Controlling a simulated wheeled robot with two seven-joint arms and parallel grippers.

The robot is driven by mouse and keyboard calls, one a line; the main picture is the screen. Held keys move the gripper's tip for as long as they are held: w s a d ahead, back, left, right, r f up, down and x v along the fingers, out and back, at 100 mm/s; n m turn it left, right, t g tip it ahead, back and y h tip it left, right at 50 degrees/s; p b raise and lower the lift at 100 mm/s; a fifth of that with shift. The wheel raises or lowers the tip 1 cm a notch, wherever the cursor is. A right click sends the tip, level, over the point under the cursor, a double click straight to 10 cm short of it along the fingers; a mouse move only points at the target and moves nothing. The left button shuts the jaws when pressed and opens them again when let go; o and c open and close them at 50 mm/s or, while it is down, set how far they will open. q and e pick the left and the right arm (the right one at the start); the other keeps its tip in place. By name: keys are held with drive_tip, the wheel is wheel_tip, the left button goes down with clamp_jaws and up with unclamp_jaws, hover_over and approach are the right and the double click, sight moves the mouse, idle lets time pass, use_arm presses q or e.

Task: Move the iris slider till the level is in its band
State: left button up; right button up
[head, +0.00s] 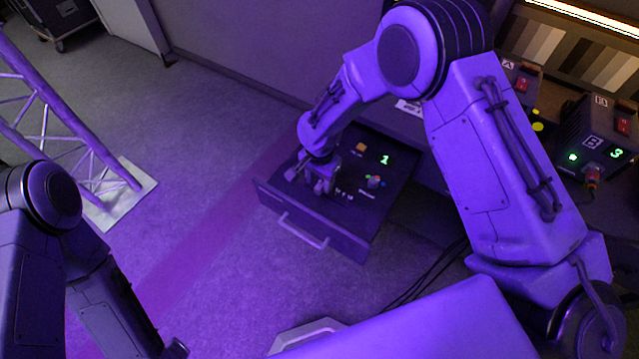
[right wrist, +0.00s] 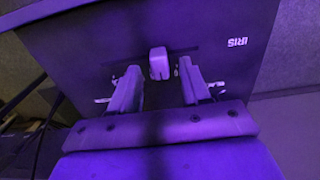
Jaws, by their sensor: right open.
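The iris slider's knob (right wrist: 158,63) is a small pale block in the right wrist view, on a dark panel marked IRIS. My right gripper (right wrist: 160,74) is open, with one finger on each side of the knob and a gap visible on both sides. In the head view my right gripper (head: 318,184) is down over the left part of an open drawer's panel (head: 345,214) and hides the slider there. A green display (head: 385,159) on that panel reads 1. I cannot make out a level band. Only my left arm shows, at the lower left; its gripper does not.
The drawer has a front handle (head: 303,232). Its panel also carries an orange button (head: 361,147) and a small knob (head: 373,183). Box B (head: 592,142), reading 3, stands at the right. A truss (head: 85,135) stands at the left. The floor between is clear.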

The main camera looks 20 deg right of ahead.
sight(320, 185)
wheel_tip(320, 185, up, 8)
drive_tip(key=shift+r, duration=0.15)
idle(0.4)
